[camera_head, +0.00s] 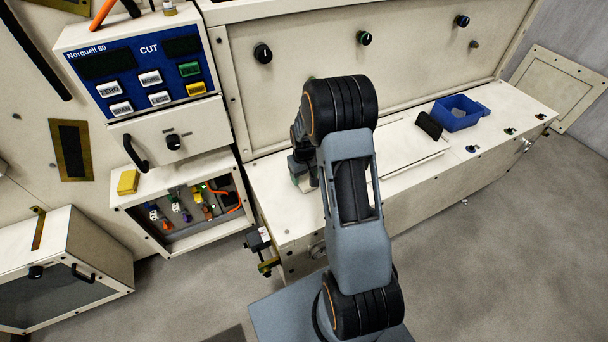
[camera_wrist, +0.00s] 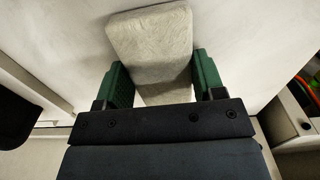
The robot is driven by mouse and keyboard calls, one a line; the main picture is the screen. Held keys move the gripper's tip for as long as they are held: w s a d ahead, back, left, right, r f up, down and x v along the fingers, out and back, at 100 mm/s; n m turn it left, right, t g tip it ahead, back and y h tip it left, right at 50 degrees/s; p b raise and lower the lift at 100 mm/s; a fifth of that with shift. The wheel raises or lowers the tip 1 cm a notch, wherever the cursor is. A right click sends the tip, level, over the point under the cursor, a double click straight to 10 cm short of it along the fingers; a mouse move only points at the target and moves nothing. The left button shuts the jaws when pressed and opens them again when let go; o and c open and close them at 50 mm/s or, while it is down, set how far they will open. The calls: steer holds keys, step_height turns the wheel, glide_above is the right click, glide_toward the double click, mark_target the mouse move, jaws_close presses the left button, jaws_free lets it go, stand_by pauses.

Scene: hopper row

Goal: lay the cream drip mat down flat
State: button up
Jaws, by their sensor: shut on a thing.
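The cream drip mat (camera_wrist: 150,45) is a pale, finely textured slab between the green fingers of my gripper (camera_wrist: 162,80) in the wrist view. My gripper is shut on it, one finger on each side. Its far end reaches out past the fingertips over a pale surface. I cannot tell whether it touches that surface. In the head view my gripper (camera_head: 303,175) is low over the left end of the long cream ledge (camera_head: 280,215), partly behind my arm. The mat is mostly hidden there.
A blue bin (camera_head: 458,113) and a black block (camera_head: 428,125) stand on the ledge to the right. Left of the ledge, a yellow block (camera_head: 128,182) lies on an open box (camera_head: 190,215) with coloured cables. A control panel (camera_head: 140,70) is above. The ledge's front strip looks clear.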

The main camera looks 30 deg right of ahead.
steer(key=shift+f, duration=0.1)
steer(key=o, duration=1)
steer(key=shift+c, duration=0.2)
step_height(320, 180, up, 14)
steer(key=p, duration=0.1)
steer(key=shift+p, duration=0.4)
steer(key=shift+f, duration=0.1)
